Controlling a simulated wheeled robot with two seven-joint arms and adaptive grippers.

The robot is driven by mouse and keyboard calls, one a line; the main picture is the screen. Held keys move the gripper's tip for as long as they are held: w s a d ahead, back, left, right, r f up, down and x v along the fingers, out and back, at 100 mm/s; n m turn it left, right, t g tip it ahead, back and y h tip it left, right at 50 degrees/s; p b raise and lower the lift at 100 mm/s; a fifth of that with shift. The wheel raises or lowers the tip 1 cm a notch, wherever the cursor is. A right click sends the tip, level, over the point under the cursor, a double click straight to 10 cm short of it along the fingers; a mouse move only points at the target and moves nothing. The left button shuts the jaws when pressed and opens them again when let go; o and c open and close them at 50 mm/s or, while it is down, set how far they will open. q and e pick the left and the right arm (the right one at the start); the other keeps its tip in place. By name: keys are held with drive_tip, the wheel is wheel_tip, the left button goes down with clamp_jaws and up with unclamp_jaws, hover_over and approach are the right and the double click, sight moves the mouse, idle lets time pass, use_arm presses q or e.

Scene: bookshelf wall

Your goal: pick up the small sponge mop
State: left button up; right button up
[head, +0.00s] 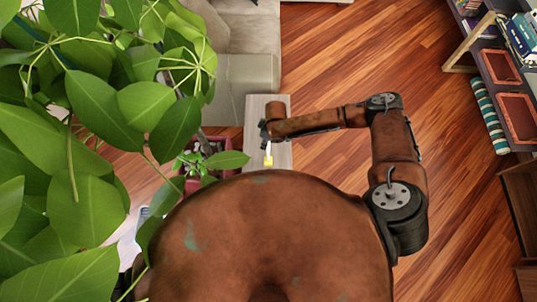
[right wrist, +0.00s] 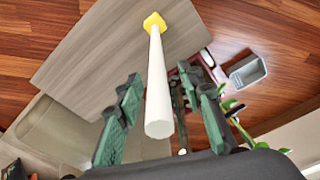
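The small sponge mop has a white handle and a yellow head. It shows in the head view (head: 268,158), just below my right gripper (head: 266,131) over a narrow grey wooden table (head: 281,157). In the right wrist view the mop (right wrist: 157,85) points its handle end toward the camera, with the yellow head farther off against the table top (right wrist: 105,55). My right gripper (right wrist: 165,115) is open, its fingers on either side of the handle with visible gaps. Whether the head touches the table is unclear. My left gripper is not in view.
A large leafy plant (head: 90,110) covers the left of the head view. A red planter (head: 214,160) stands beside the table, near a beige sofa (head: 245,75). A shelf with books (head: 520,40) is at the right. Wood floor (head: 335,60) between is clear.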

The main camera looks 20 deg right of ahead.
drive_tip(key=shift+f, duration=0.1)
clamp_jaws()
idle(0.4)
